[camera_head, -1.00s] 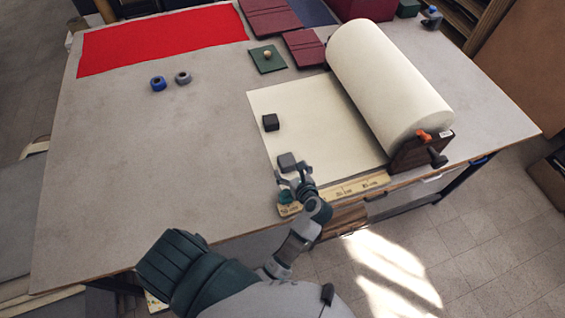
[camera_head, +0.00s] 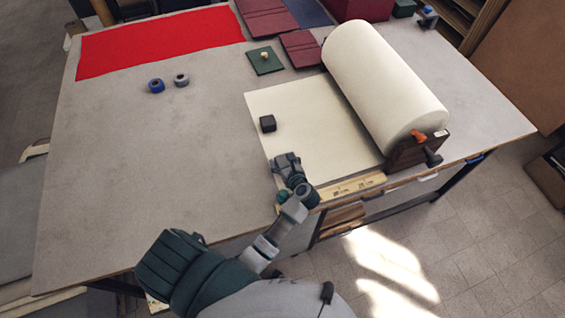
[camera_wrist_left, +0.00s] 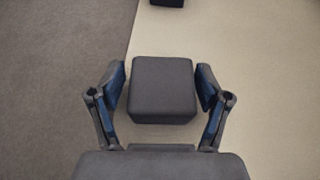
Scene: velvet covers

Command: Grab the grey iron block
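The grey iron block (camera_wrist_left: 162,85) stands between the two fingers of my left gripper (camera_wrist_left: 162,92) in the left wrist view. The fingers are spread on either side of it, with narrow gaps between the pads and the block's sides. In the head view my left gripper (camera_head: 286,164) is over the near left edge of the cream paper (camera_head: 325,150) and largely hides the block. My right gripper is out of view.
A black block (camera_head: 267,123) sits on the paper farther back. A big cream roll (camera_head: 385,80) on a dark stand (camera_head: 418,150) is to the right. A wooden ruler (camera_head: 352,187) lies along the near edge. Blue and grey rings (camera_head: 156,86) lie on the clear left table.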

